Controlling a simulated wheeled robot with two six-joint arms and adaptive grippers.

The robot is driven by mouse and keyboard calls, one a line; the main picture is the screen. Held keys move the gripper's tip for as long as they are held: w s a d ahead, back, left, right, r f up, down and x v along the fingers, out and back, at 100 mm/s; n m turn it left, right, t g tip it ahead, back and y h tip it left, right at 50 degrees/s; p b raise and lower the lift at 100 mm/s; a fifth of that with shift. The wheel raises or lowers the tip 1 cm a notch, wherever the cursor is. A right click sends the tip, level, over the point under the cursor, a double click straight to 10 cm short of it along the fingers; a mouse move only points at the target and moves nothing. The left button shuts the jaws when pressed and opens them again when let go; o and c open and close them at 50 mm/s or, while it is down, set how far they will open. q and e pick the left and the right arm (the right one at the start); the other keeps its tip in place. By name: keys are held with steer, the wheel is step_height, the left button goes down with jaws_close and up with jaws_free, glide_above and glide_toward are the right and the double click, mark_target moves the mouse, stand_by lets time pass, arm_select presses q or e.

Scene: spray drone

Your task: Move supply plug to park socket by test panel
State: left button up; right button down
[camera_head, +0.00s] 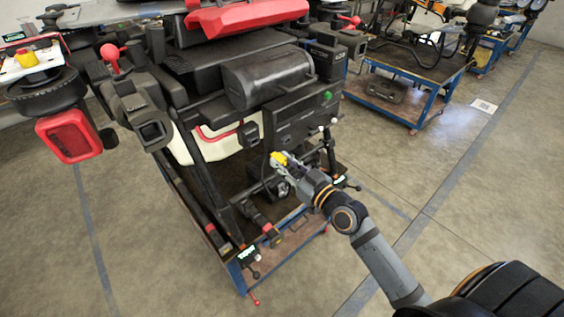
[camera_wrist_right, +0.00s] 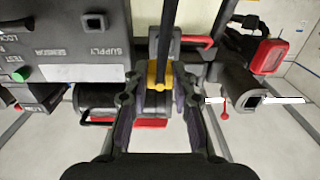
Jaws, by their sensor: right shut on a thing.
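The supply plug shows as a small yellow piece (camera_head: 279,158) at the tip of my right gripper (camera_head: 286,165). In the right wrist view the plug (camera_wrist_right: 158,77) sits between the two fingers of my right gripper (camera_wrist_right: 158,97), with a dark bar or cable running up from it. The grey test panel (camera_head: 303,122) is just above and beyond the gripper. In the wrist view the panel (camera_wrist_right: 60,45) is at upper left, with SUPPLY and SENSOR lettering. A square socket (camera_wrist_right: 93,22) shows there with a dark opening. I cannot tell which socket is the park socket. My left gripper is out of view.
The spray drone's black tank (camera_head: 268,78) and frame stand on a blue-edged cart (camera_head: 240,278). A green button (camera_head: 327,96) is on the panel, with small levers beside it. A red-lens arm end (camera_head: 68,137) juts out left. Floor on the right is open.

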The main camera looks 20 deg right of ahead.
mark_target(272, 155)
steer(key=shift+w+a, duration=0.15)
steer(key=shift+a, duration=0.2)
steer(key=b+x, duration=0.2)
steer(key=x, duration=0.1)
steer(key=shift+w+a, duration=0.2)
steer(key=shift+w, duration=0.15)
arm_select(q)
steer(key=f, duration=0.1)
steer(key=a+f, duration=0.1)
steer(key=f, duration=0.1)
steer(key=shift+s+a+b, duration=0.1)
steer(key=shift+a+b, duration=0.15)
steer(key=shift+b, duration=0.05)
arm_select(e)
steer(key=shift+x, duration=0.8)
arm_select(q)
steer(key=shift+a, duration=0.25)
arm_select(e)
steer(key=shift+r, duration=0.15)
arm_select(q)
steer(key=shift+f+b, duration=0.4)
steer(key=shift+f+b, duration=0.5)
arm_select(e)
steer(key=shift+x, duration=1.3)
steer(key=c, duration=1)
jaws_free()
steer(key=shift+c, duration=0.2)
